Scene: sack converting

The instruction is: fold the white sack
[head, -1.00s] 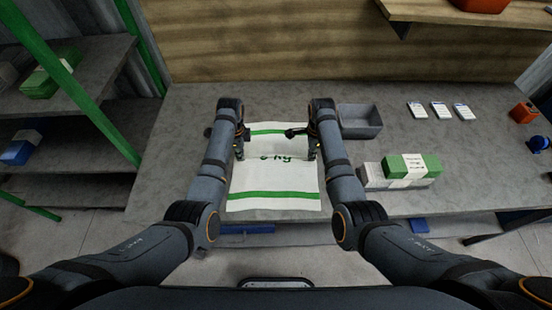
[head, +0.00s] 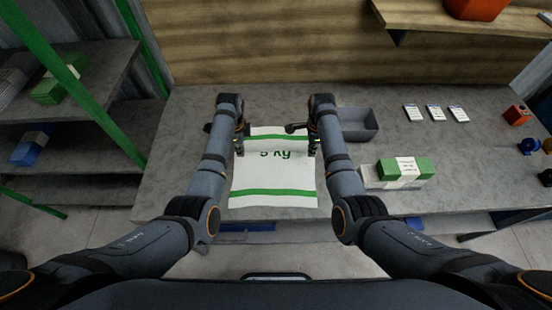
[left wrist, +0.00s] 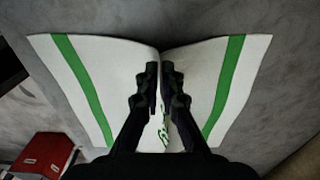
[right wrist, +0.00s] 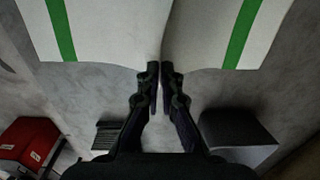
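The white sack (head: 273,175) lies on the grey table, with two green stripes and green "5 kg" lettering facing up. My left gripper (head: 240,153) is at its left edge and my right gripper (head: 312,152) at its right edge, about halfway along. In the left wrist view, the left gripper's fingers (left wrist: 160,68) are together on the sack (left wrist: 115,65) edge, where a crease runs between the stripes. In the right wrist view, the right gripper's fingers (right wrist: 166,68) pinch the sack's opposite edge (right wrist: 110,30). The sack's middle appears raised along the crease; its underside is hidden.
A grey bin (head: 358,124) stands just right of my right gripper. Several white cards (head: 434,113) lie behind and right. A green and white packet stack (head: 400,172) sits on the right. The table (head: 180,150) left of the sack is clear.

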